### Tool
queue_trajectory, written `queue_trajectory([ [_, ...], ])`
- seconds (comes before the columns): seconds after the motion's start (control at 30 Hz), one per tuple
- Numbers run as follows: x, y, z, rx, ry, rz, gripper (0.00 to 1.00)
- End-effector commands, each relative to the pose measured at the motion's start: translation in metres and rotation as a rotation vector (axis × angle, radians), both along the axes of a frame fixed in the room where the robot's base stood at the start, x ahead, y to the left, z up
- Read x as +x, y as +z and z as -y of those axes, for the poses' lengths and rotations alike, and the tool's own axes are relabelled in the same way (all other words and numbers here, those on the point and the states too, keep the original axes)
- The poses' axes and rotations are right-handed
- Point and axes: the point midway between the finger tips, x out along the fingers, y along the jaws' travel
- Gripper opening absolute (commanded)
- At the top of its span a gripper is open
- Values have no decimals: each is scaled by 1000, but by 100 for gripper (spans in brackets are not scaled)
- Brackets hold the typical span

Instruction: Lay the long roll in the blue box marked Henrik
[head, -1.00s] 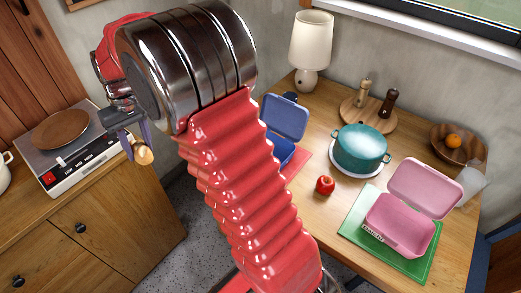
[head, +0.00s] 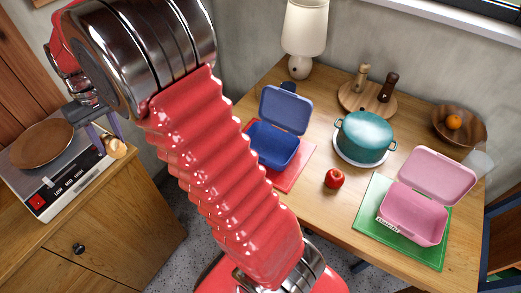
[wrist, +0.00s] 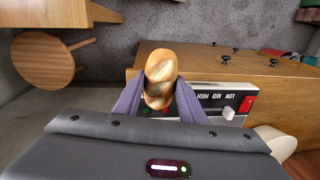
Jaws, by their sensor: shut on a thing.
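The long roll (wrist: 161,75) is golden bread, held between the two grey-purple fingers of my gripper (wrist: 157,98). In the head view the roll (head: 116,149) hangs below my gripper (head: 107,138), in the air near the cabinet with the hot plate. The blue box (head: 273,148) stands with its lid up on a red mat (head: 297,172) on the wooden table, to the right of my arm. The part of its inside that I see looks empty. My arm partly covers the mat and passes close to the box's left edge in the picture. No name is readable on the box.
A pink open box (head: 413,216) with a small label stands on a green mat (head: 372,213). A red apple (head: 334,179) and a teal pot (head: 363,136) are between the boxes. A lamp (head: 303,30) stands behind. A hot plate (head: 27,200) sits on the left cabinet.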

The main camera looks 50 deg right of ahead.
Motion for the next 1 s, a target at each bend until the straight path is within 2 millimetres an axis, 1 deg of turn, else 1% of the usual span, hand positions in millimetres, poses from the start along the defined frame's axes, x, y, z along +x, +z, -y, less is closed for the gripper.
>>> queue_trajectory([
  [0.27,0,0,12,-1,-25,-1,12],
  [0.37,-2,-2,22,-3,-54,-2,12],
  [0.47,-6,-5,43,-8,-117,-7,12],
  [0.57,-14,-10,73,-18,-210,-13,12],
  [0.67,-25,-16,109,-28,-326,-20,12],
  [0.7,-31,-19,124,-32,-375,-24,12],
  [0.77,-40,-23,145,-38,-447,-30,12],
  [0.8,-46,-26,159,-42,-495,-32,12],
  [0.87,-57,-30,180,-47,-567,-38,12],
  [1.0,-84,-39,225,-61,-734,-49,12],
])
